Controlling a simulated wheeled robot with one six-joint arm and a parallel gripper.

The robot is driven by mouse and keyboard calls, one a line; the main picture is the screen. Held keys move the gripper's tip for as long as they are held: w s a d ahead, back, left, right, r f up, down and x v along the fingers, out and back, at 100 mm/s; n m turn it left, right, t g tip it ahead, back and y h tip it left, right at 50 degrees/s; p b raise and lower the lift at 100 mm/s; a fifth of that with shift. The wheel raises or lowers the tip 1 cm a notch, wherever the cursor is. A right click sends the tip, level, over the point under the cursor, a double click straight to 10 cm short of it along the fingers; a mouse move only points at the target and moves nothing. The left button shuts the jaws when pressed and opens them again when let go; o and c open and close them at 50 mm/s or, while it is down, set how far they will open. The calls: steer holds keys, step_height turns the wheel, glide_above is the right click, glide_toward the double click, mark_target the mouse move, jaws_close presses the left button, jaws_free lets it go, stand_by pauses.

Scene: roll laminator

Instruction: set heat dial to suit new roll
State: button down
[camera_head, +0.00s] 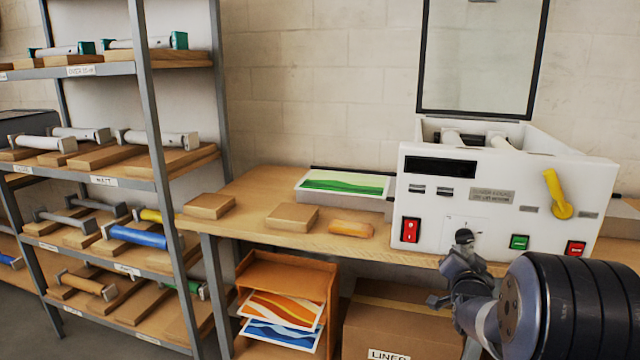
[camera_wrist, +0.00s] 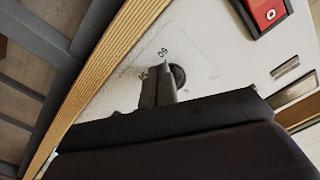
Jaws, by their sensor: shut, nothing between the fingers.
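The white laminator (camera_head: 450,185) stands at the right end of the bench with its lid raised and rollers showing inside. My gripper (camera_head: 463,238) is shut and empty at the lower middle of its front panel, in front of the heat dial. In the wrist view my gripper's fingers (camera_wrist: 160,78) are together beside the dark round dial (camera_wrist: 179,76), partly covering it. I cannot tell whether they touch it. Printed scale numbers (camera_wrist: 163,53) show around the dial, one looking like 60; the dial's setting is not readable. The dark display (camera_head: 440,167) shows no readable text.
The panel also has a red switch (camera_head: 411,230), a green button (camera_head: 519,242), a red button (camera_head: 576,248) and a yellow lever (camera_head: 557,194). Wooden blocks (camera_head: 292,217) and a printed sheet (camera_head: 342,184) lie on the bench. A roll shelf (camera_head: 105,182) stands left.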

steer(key=shift+w+a+r+b, duration=0.2)
steer(key=shift+a+b, duration=0.25)
steer(key=shift+b, duration=1.05)
steer(key=shift+a+r+b, duration=0.2)
steer(key=shift+r+b, duration=0.1)
steer(key=shift+b, duration=0.3)
steer(key=shift+a+f, duration=0.1)
steer(key=shift+a+f+b, duration=0.15)
steer(key=shift+a+b, duration=0.1)
steer(key=shift+b, duration=0.35)
steer(key=b+v, duration=0.3)
steer(key=v, duration=0.3)
steer(key=shift+w, duration=0.1)
